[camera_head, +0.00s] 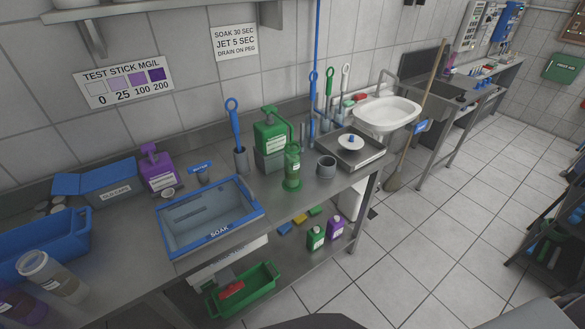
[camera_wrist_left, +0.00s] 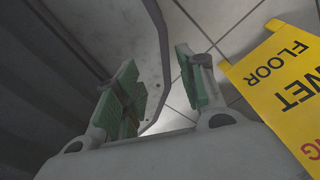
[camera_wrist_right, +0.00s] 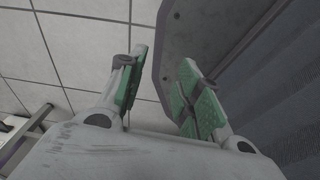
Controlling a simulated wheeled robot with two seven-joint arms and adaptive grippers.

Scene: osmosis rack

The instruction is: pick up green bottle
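Several green containers show in the head view. A green pump jug (camera_head: 270,132) with a white label stands at the back of the steel counter. A slim see-through green bottle (camera_head: 292,168) stands upright in front of it. A small green bottle (camera_head: 316,237) with a pale label stands on the lower shelf beside a purple one. Neither gripper shows in the head view. My left gripper (camera_wrist_left: 160,78) is open and empty above the floor in its wrist view. My right gripper (camera_wrist_right: 164,80) is open and empty in its wrist view. Both are away from the counter.
A blue-rimmed soak basin (camera_head: 163,224), a purple pump bottle (camera_head: 158,170), a steel cup (camera_head: 326,167) and a scale tray (camera_head: 372,158) share the counter. A green crate (camera_head: 262,283) sits below. A yellow wet-floor sign (camera_wrist_left: 285,85) is near my left gripper. The floor at right is mostly clear.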

